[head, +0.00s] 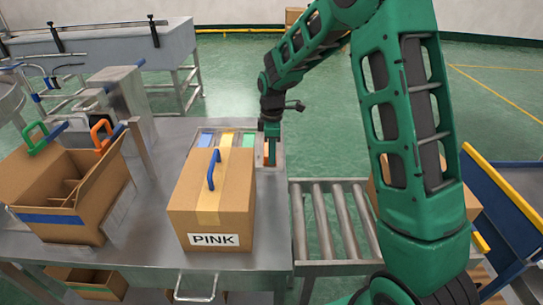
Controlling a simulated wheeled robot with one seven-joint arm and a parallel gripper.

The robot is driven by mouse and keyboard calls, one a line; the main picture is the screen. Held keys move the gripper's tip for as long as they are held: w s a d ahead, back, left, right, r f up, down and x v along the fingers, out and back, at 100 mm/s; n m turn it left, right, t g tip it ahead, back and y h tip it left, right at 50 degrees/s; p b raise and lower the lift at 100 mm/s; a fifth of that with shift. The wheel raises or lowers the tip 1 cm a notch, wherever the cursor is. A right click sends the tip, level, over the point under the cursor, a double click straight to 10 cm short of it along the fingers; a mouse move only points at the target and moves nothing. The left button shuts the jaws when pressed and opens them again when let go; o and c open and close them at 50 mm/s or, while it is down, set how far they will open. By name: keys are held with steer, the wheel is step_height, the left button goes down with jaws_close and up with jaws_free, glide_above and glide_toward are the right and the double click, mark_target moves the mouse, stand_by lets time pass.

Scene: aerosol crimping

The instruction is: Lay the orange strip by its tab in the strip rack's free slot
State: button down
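The strip rack (282,152) stands at the back right of the metal table, partly hidden behind a cardboard box. Blue (205,139), yellow (226,137) and green (249,140) strips lie side by side in it. The orange strip (267,153) shows as a narrow patch at the rack's right end, directly below my gripper (270,136). My gripper points down there. Its fingers are small and dark, so I cannot tell whether they are shut on the strip or whether the strip rests in the slot. The strip's tab is not clear.
A closed box (212,198) labelled PINK, with a blue handle, stands in front of the rack. An open divided box (68,190) with green and orange clips is at the left. A roller conveyor (332,222) adjoins the table at the right.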

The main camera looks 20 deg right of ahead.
steer(key=shift+f, duration=0.1)
steer(key=c, duration=2)
jaws_free()
step_height(320, 180, up, 12)
steer(key=shift+s, duration=0.1)
